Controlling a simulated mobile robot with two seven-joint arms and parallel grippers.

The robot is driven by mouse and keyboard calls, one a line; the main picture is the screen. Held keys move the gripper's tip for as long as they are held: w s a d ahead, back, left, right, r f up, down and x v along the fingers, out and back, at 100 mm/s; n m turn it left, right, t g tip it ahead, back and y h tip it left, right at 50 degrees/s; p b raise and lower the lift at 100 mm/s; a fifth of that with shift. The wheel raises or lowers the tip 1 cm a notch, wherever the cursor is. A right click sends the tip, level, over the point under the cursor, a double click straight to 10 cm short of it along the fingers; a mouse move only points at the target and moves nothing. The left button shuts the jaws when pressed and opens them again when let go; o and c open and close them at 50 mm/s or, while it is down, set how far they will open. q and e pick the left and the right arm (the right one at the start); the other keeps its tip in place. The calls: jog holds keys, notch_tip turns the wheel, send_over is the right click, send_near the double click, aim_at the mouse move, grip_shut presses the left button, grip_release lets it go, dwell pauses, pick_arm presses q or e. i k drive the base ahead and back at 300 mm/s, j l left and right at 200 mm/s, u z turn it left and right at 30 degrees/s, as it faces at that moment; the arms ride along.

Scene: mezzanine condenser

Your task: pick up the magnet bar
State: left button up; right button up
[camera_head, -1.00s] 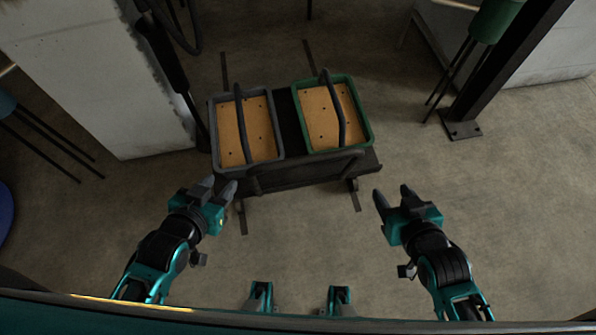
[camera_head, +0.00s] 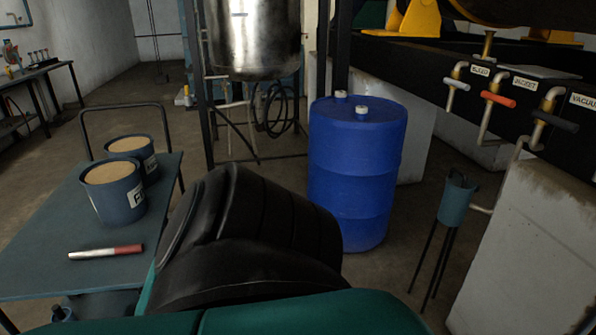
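The magnet bar (camera_head: 105,251), a short rod with a silver left part and a red right end, lies flat on the blue-grey top of a cart (camera_head: 40,265) at the left. It lies in front of two blue tubs and touches neither. Nothing holds it. Neither of my grippers shows in this view. A large black link of my own arm stands just right of the cart and hides part of its right side.
Two blue tubs (camera_head: 115,200) (camera_head: 148,166) with tan contents stand on the cart. A blue drum (camera_head: 357,170) stands right of centre. A steel tank (camera_head: 253,40) is behind. Labelled valves (camera_head: 497,100) and a blue stand (camera_head: 455,203) are at the right.

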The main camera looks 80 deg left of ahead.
aim_at(98, 252)
jog(key=u, duration=4.05)
jog(key=i+l+u, duration=0.15)
jog(key=u, duration=0.3)
jog(key=i+l+u, duration=0.15)
jog(key=l+u, duration=0.25)
jog(key=i+l+u, duration=0.2)
jog(key=l, duration=0.15)
jog(key=l+u, duration=0.15)
jog(key=l, duration=0.25)
jog(key=i+l, duration=0.1)
jog(key=l, duration=0.35)
jog(key=i+l, duration=0.15)
jog(key=l, duration=0.3)
jog(key=i+l+u, duration=0.1)
jog(key=l, duration=0.4)
